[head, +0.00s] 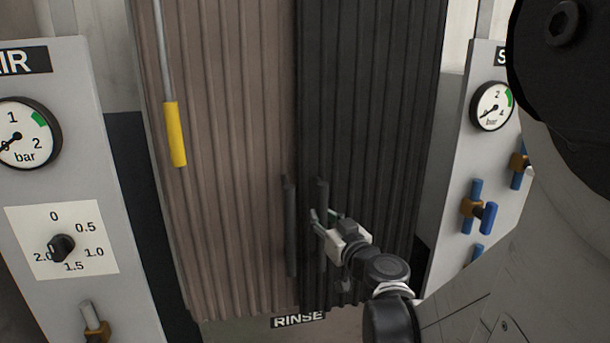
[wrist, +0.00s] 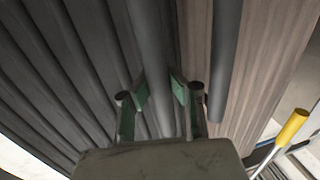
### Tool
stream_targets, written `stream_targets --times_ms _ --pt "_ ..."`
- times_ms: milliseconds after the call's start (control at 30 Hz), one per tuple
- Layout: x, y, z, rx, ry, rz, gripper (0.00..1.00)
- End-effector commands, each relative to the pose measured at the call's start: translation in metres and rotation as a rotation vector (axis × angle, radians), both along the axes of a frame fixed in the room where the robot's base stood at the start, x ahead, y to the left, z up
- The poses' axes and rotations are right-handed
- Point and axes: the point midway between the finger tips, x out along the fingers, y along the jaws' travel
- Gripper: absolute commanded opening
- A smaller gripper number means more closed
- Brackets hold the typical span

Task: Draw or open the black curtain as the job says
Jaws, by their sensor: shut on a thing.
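The black curtain (head: 370,110) hangs in vertical folds at the right of the middle in the head view. It also fills the left of the wrist view (wrist: 60,70). A dark upright handle bar (head: 322,195) is at its left edge. My gripper (head: 318,222) reaches this bar from the right. In the wrist view my gripper's green-padded fingers (wrist: 160,98) are on both sides of the bar (wrist: 150,45), shut on it. The fingers hide part of the bar.
A brown curtain (head: 220,120) hangs beside the black one, their edges meeting, with its own dark bar (head: 290,235). A yellow-ended rod (head: 174,135) hangs before it. Gauge panels stand left (head: 75,190) and right (head: 455,180). A RINSE sign (head: 298,320) is below.

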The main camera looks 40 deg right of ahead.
Motion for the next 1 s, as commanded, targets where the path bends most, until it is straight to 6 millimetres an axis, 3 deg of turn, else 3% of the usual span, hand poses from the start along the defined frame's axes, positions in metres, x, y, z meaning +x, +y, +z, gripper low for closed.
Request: stream_targets --times_ms 333,367,567,1000 --pt "-0.0024 0.005 0.0022 0.002 -0.001 0.003 0.0" --pt "-0.0024 0.005 0.0023 0.002 -0.001 0.004 0.15" --pt "-0.0032 0.0052 0.0016 0.002 -0.001 0.003 0.39" --pt "-0.0043 0.0032 0.0009 0.001 -0.001 0.02 0.39"
